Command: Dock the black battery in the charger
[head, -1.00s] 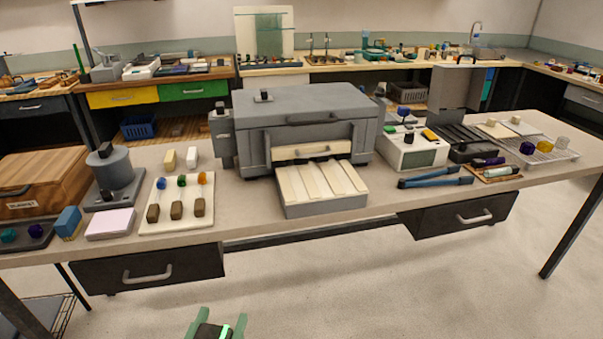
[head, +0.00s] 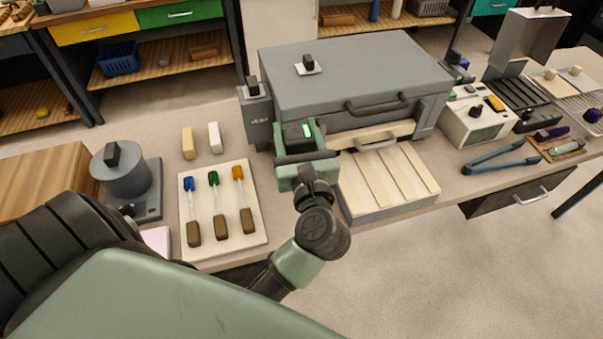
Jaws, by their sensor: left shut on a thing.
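My left gripper (head: 301,138) is in front of the large grey kiln-like box, above the bench. It is shut on a dark block, the black battery (head: 300,146), mostly hidden between the green fingers. A small lit green strip shows at the fingers. A white box (head: 474,116) with an orange block (head: 495,103) and a dark knob stands on the bench to the right, apart from the gripper. It may be the charger, but I cannot tell for sure. My right gripper is out of view.
The grey box (head: 350,75) has a handle and a slatted tray (head: 390,182) in front. A small grey vent box (head: 256,115) adjoins its left side. A white board (head: 222,210) with three coloured-tip tools lies left. Blue tongs (head: 500,160) lie right.

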